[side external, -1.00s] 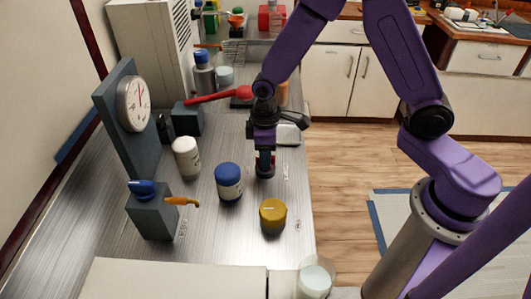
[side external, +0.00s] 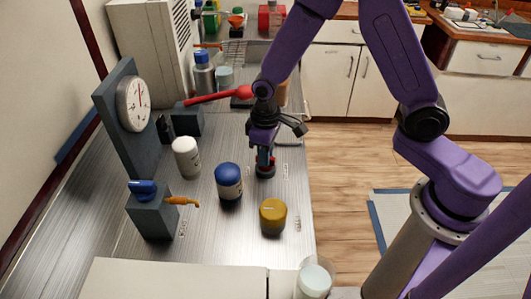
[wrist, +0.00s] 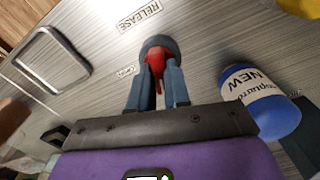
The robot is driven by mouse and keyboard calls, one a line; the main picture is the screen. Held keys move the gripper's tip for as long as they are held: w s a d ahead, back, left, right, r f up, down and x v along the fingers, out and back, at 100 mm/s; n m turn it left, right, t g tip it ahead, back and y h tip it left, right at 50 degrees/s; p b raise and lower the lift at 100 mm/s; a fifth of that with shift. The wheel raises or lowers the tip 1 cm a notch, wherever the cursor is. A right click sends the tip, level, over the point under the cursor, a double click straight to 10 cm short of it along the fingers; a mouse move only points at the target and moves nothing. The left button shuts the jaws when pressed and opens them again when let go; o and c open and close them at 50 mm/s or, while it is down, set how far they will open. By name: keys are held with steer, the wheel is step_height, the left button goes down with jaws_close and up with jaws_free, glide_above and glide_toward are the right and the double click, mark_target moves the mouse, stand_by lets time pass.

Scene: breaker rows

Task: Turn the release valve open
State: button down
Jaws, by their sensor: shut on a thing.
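The release valve (wrist: 157,58) is a red handle on a dark round base, set on the metal counter beside a label reading RELEASE (wrist: 139,17). My gripper (wrist: 159,88) points down over it, with its two blue-grey fingers on either side of the red handle and shut on it. In the side view, my gripper (side external: 265,158) stands upright over the valve (side external: 265,172), and its fingers hide much of the handle.
A blue-capped jar (side external: 229,181) stands close left of the valve, with a white jar (side external: 186,157) behind it. A gauge panel (side external: 128,115), an orange-lever block (side external: 152,212) and a red lever (side external: 218,96) stand further left and behind.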

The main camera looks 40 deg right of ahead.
steer(key=m, duration=1.1)
steer(key=shift+m, duration=1.7)
steer(key=c, duration=1.1)
jaws_free()
steer(key=shift+r, duration=0.15)
step_height(320, 180, up, 17)
steer(key=shift+r, duration=0.1)
steer(key=shift+s, duration=0.15)
